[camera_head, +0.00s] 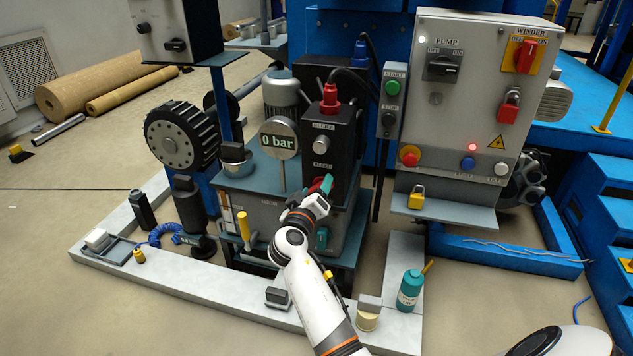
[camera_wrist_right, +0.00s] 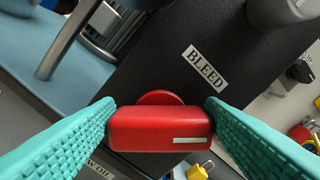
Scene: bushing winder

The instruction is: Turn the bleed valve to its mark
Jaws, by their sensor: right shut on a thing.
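The bleed valve has a red bar handle (camera_wrist_right: 160,128) with a white line near one end, on a black block (camera_wrist_right: 150,75) under a BLEED label (camera_wrist_right: 205,66). The mark for the handle cannot be made out. In the head view the valve is a small red patch (camera_head: 315,185), partly hidden by my gripper. My right gripper (camera_head: 323,185) is at the block's front, its teal fingers on both ends of the handle in the wrist view (camera_wrist_right: 160,118), shut on it. My left gripper is not in view.
A gauge (camera_head: 279,141) reading 0 bar stands left of the block. A red knob (camera_head: 329,98) sits on top. A grey control cabinet (camera_head: 470,100) with a shelf and yellow padlock (camera_head: 417,196) is to the right. A teal bottle (camera_head: 409,290) stands on the pale ledge (camera_head: 400,250) in front.

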